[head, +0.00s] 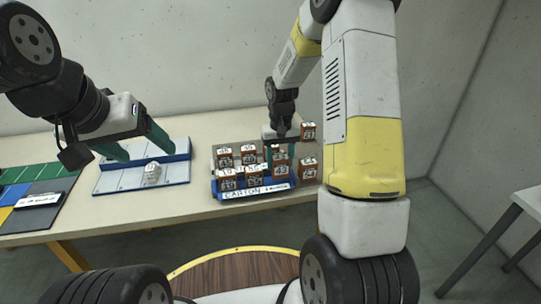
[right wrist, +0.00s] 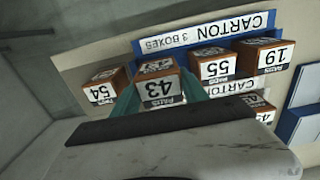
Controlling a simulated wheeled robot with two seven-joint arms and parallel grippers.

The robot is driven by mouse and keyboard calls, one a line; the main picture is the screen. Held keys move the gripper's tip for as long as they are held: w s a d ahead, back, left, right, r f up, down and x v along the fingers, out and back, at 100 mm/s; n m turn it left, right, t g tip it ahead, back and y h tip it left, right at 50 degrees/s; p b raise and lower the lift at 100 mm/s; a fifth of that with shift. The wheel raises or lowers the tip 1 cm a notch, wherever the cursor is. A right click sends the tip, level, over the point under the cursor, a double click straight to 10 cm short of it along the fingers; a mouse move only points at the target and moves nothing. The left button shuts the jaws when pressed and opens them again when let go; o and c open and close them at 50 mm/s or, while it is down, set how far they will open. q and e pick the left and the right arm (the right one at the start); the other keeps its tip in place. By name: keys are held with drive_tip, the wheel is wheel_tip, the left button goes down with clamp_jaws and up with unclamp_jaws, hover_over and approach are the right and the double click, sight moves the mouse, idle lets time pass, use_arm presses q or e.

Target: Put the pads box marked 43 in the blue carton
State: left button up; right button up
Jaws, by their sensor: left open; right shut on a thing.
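The pads box marked 43 (right wrist: 160,88) is between the green fingers of my right gripper (right wrist: 157,84) in the right wrist view. In the head view my right gripper (head: 281,150) is shut on this brown box with a white label (head: 281,172), at the right end of the blue carton (head: 272,193). I cannot tell whether the box touches the carton floor. Boxes marked 55 (right wrist: 213,67) and 19 (right wrist: 264,58) stand beside it, behind the carton's labelled wall (right wrist: 150,46). My left gripper (head: 137,148) is open and empty, off to the left.
A box marked 54 (right wrist: 105,92) stands outside the carton, and another box (head: 308,131) stands behind it. More boxes (head: 249,155) stand behind the front row, by a second carton label (right wrist: 235,88). A white-and-blue tray (head: 115,182) holds a small white object (head: 152,172).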

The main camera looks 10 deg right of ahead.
sight(279, 168)
drive_tip(key=shift+w, duration=0.45)
drive_tip(key=shift+s+f, duration=0.1)
drive_tip(key=shift+f, duration=1.65)
drive_tip(key=shift+f, duration=0.15)
drive_tip(key=o, duration=1.4)
